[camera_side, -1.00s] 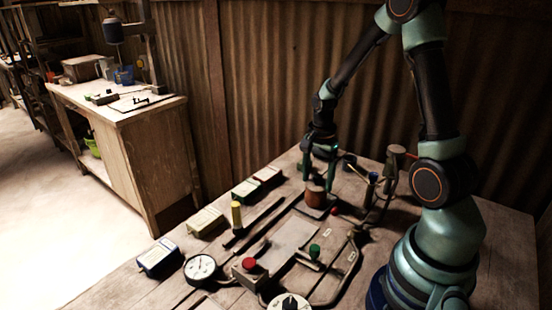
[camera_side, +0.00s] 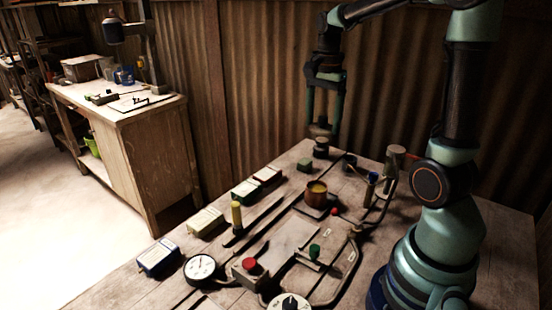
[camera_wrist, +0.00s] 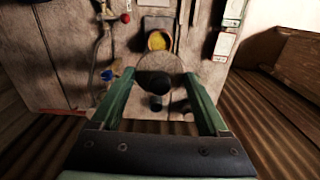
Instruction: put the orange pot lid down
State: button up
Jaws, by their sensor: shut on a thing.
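My gripper (camera_side: 322,122) is shut on the pot lid (camera_side: 321,131), a brownish disc held in the air above the far end of the table. In the wrist view the lid (camera_wrist: 158,63) sits between the green fingertips (camera_wrist: 159,76), with a dark knob-like shape on it. The orange-brown pot (camera_side: 316,196) stands open on a dark plate, showing yellow inside; it also shows in the wrist view (camera_wrist: 157,42), partly hidden by the lid. A short black round piece (camera_side: 321,150) is on the table below the lid; the gap between them is hard to judge.
A green cube (camera_side: 305,165) lies near the black piece. Small cups (camera_side: 349,161) and a grey-capped post (camera_side: 394,158) with tubing stand to the right. A corrugated wall is behind the table.

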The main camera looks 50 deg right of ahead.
notch_tip(320, 180, up, 2)
jog(key=shift+r, duration=0.15)
jog(key=w+a+f, duration=0.5)
jog(key=w+a, duration=0.2)
jog(key=a, duration=0.2)
notch_tip(320, 180, down, 14)
jog(key=shift+a, duration=0.1)
jog(key=shift+f, duration=2.45)
jog(key=o, duration=1.2)
jog(key=shift+f, duration=0.1)
